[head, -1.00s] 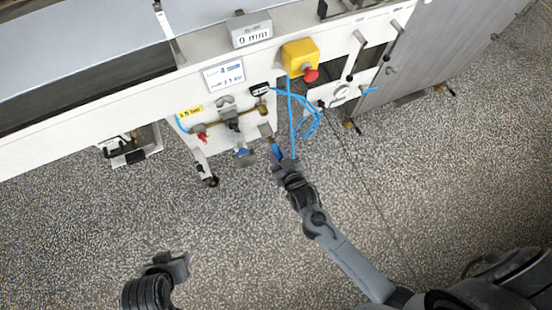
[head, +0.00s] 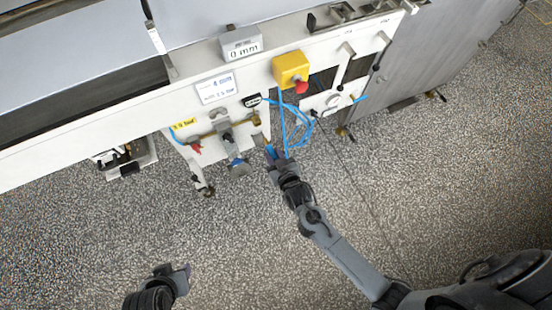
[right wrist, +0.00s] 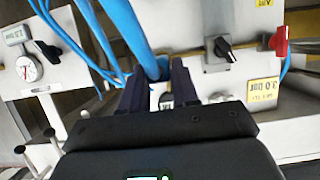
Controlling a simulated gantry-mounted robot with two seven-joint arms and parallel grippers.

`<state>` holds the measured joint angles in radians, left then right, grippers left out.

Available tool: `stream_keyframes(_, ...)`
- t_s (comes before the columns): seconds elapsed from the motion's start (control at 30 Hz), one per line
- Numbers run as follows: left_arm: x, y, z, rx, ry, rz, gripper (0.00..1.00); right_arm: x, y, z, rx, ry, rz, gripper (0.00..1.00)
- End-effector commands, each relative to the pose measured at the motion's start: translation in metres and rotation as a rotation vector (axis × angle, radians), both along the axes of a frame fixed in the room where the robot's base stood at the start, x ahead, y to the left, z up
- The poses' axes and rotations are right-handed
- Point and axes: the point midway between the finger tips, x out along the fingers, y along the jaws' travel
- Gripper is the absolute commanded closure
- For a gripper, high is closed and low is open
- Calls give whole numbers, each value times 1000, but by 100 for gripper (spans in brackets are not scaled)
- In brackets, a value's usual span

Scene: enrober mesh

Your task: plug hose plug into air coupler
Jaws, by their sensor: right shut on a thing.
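My right gripper (head: 279,161) is shut on the hose plug (head: 270,151), which shows as a small blue piece at the fingertips, just off the right lower edge of the white air panel. In the right wrist view the blue hose (right wrist: 148,55) runs down to the gripper fingers (right wrist: 160,88), which hide most of the plug. A brass fitting (head: 256,119) sits at the right end of the panel's pipe. I cannot clearly pick out the coupler or tell whether the plug touches it. My left gripper (head: 178,274) is low in the head view, away from the panel; its jaw opening is unclear.
The panel carries a red valve handle (head: 196,147), a dark valve knob (right wrist: 222,47) and a blue-bottomed regulator bowl (head: 238,167). A yellow stop box (head: 290,70) is above the looped hose. The speckled floor in front is clear.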

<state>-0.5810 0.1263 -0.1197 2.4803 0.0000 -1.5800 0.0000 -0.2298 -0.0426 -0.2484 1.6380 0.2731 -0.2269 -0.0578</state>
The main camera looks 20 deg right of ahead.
Motion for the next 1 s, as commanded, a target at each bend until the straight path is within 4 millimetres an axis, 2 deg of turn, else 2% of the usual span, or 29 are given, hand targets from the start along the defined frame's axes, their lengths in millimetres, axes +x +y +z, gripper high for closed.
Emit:
stream_keyframes(0.2, 0, 0, -4, 0, 0, -1, 57, 21, 0, 1, 0, -4, 0, 100)
stream_keyframes(0.5, 0, -2, -7, -5, 0, 4, 57, 38, -1, 1, 0, -3, 0, 100)
stream_keyframes(1.0, 1, -3, -7, -11, 0, 7, 57, 43, -1, 1, 0, -2, 0, 100)
